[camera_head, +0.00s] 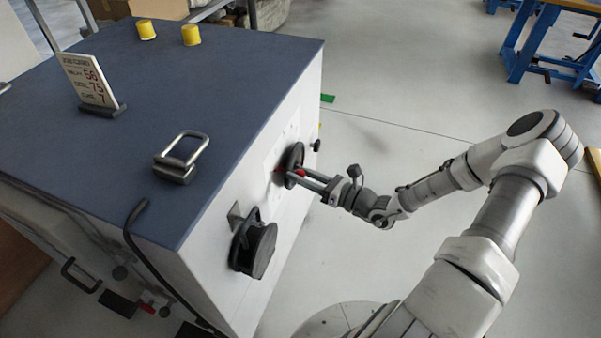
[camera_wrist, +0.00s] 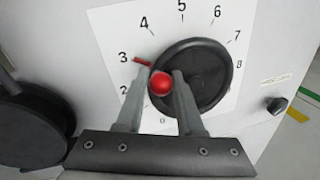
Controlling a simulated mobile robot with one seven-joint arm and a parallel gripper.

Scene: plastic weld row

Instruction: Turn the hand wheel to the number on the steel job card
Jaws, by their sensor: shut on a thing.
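The black hand wheel (camera_head: 293,158) is on the white side of the cabinet; it also shows in the wrist view (camera_wrist: 207,62). A white dial plate (camera_wrist: 118,28) behind it bears numbers. A red pointer (camera_wrist: 142,62) at the wheel's rim points close to 3. My gripper (camera_wrist: 163,74) is shut on the wheel's red knob (camera_wrist: 160,84), at the wheel's left edge in the wrist view. My gripper is also at the wheel in the head view (camera_head: 299,176). A job card (camera_head: 85,80) stands on the cabinet top, with red figures that seem to read 56, 75 and 7; its small words are unclear.
A black round reel (camera_head: 256,250) sticks out beside the wheel; it also shows in the wrist view (camera_wrist: 30,125). A small black knob (camera_wrist: 274,105) is right of the dial. A metal handle (camera_head: 183,155) and two yellow caps (camera_head: 191,35) are on the cabinet top.

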